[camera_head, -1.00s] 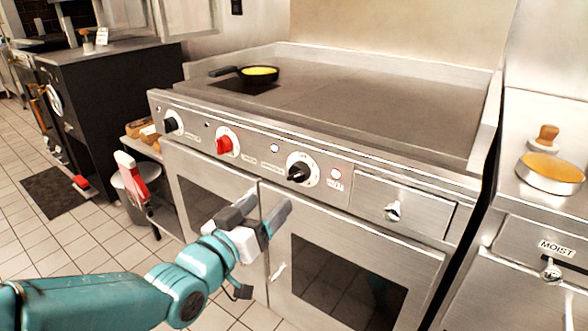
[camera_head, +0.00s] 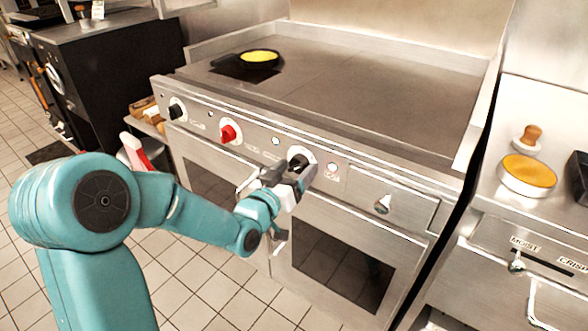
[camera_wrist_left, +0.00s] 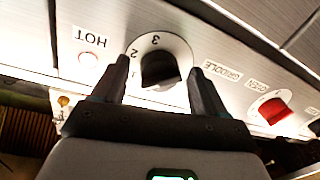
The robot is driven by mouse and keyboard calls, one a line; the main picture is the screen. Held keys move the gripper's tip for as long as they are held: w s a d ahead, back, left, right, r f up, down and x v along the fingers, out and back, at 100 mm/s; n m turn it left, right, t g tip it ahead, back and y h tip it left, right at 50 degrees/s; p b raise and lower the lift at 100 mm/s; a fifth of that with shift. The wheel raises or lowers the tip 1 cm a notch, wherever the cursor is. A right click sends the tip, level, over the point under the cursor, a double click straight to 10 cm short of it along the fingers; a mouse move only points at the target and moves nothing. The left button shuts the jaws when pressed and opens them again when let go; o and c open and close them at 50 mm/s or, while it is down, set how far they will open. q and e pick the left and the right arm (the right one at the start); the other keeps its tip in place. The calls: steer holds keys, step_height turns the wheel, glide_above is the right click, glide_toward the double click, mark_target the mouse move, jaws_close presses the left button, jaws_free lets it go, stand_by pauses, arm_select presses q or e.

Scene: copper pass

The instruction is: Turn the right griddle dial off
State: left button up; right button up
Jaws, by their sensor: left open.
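The right griddle dial (camera_head: 298,154) is a black knob on a white numbered plate, on the stove's front panel. In the head view it is partly hidden by my left gripper (camera_head: 293,176). In the left wrist view the dial (camera_wrist_left: 160,68) sits between the two dark fingers of my left gripper (camera_wrist_left: 159,68). The fingers are open, one on each side, with gaps visible beside the knob. The numbers 2 and 3 show on its plate. My right gripper is not in view.
A red dial (camera_head: 229,132) and another black dial (camera_head: 176,110) sit to the left on the same panel. A white HOT light (camera_head: 332,168) is close on the right. A pan (camera_head: 260,60) with yellow food rests on the griddle top (camera_head: 370,95). Oven doors are below.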

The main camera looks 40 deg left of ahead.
arm_select(q)
steer(key=c, duration=1)
steer(key=n+b, duration=0.6)
steer(key=n, duration=0.1)
steer(key=shift+d+n+g, duration=0.1)
steer(key=shift+n+g, duration=0.2)
steer(key=shift+r+n+h+b, duration=0.15)
steer(key=shift+n+h+b, duration=0.15)
steer(key=shift+n+b, duration=0.45)
steer(key=shift+r+n, duration=0.1)
steer(key=shift+n, duration=0.25)
